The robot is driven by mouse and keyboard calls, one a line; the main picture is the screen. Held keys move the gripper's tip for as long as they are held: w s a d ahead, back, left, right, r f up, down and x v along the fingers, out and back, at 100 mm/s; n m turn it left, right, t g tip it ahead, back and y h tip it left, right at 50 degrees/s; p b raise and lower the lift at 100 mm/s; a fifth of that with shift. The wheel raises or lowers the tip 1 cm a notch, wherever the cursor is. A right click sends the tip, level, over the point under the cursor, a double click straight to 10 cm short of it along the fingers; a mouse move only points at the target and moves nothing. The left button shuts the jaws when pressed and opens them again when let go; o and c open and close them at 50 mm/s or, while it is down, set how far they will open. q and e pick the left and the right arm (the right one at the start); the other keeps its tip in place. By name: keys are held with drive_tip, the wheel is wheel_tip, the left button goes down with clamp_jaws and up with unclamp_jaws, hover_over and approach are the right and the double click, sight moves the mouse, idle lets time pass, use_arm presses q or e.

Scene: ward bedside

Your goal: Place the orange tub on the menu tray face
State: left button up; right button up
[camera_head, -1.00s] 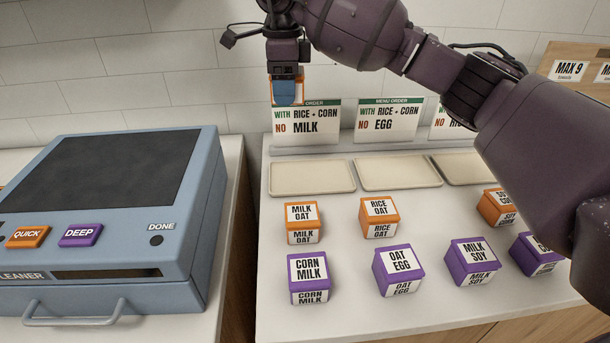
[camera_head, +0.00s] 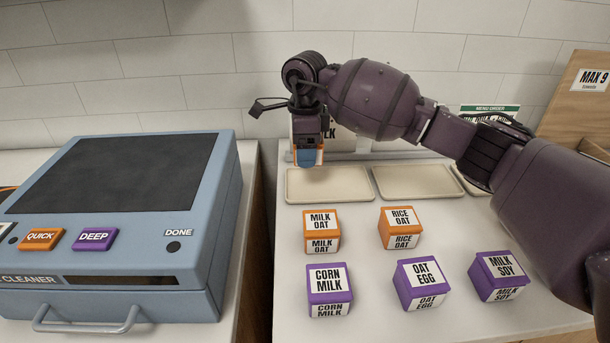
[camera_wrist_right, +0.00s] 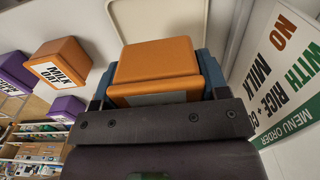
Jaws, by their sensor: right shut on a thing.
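My right gripper (camera_head: 308,160) is shut on an orange tub (camera_wrist_right: 158,62), which fills the middle of the right wrist view; its label is mostly hidden. In the head view the gripper hangs just above the back part of the leftmost cream tray face (camera_head: 330,186). The menu card (camera_wrist_right: 275,75) behind that tray reads "with rice + corn, no milk" in the wrist view; in the head view my arm covers most of it. A second tray face (camera_head: 417,181) lies to the right, empty. My left gripper is not in view.
Orange tubs, milk oat (camera_head: 322,231) and rice oat (camera_head: 400,227), stand in front of the trays. Purple tubs, corn milk (camera_head: 329,290), oat egg (camera_head: 422,283) and milk soy (camera_head: 497,275), stand nearer. A blue cleaner (camera_head: 110,220) is at left. A wooden board (camera_head: 580,100) stands at right.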

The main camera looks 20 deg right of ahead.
sight(305, 185)
wheel_tip(305, 185, down, 2)
drive_tip(key=shift+f, duration=0.2)
drive_tip(key=shift+f+b, duration=0.35)
drive_tip(key=shift+f, duration=2)
drive_tip(key=shift+f, duration=0.15)
drive_tip(key=o, duration=1)
